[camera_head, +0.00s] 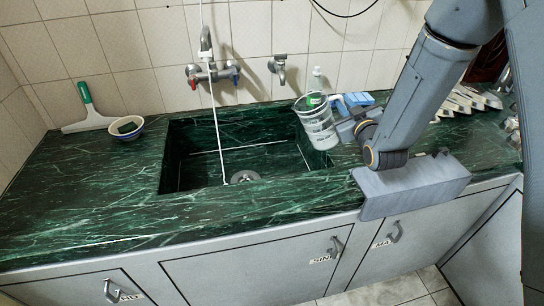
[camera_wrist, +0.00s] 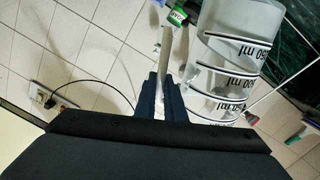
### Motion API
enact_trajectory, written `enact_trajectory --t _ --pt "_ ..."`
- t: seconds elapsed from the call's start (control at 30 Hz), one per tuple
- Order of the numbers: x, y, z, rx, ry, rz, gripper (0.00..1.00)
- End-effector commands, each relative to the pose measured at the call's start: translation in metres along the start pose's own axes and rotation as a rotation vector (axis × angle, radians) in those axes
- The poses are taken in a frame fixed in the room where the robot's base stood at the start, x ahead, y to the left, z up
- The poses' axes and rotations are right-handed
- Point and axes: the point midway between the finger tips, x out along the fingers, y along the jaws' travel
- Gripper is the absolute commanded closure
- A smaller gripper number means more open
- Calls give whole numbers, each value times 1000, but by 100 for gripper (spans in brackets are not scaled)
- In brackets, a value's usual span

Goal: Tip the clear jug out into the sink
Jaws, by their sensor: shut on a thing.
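The clear jug (camera_head: 316,124), marked with dark ml bands, is held at the right end of the sink (camera_head: 184,165), leaning a little to the left. Its height above the rim is hard to judge. My gripper (camera_head: 347,120) is on its right side, shut on the handle. In the wrist view the jug (camera_wrist: 228,55) fills the upper right, and my gripper (camera_wrist: 163,85) closes on the pale upright handle strip beside it. What the jug holds is not clear. The sink basin is open, with a drain at the bottom.
A tap (camera_head: 207,72) with a thin white stream or cord hangs over the sink. A second small tap (camera_head: 279,69) is on the wall. A bowl (camera_head: 126,127) and squeegee (camera_head: 88,112) sit left.

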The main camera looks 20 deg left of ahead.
Motion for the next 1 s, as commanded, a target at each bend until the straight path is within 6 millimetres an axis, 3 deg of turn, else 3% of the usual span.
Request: enact_trajectory --t 0.43,1.0 --pt "4 -22 -26 -219 -42 0 100" --pt "8 -38 -41 -439 -86 -1 100"
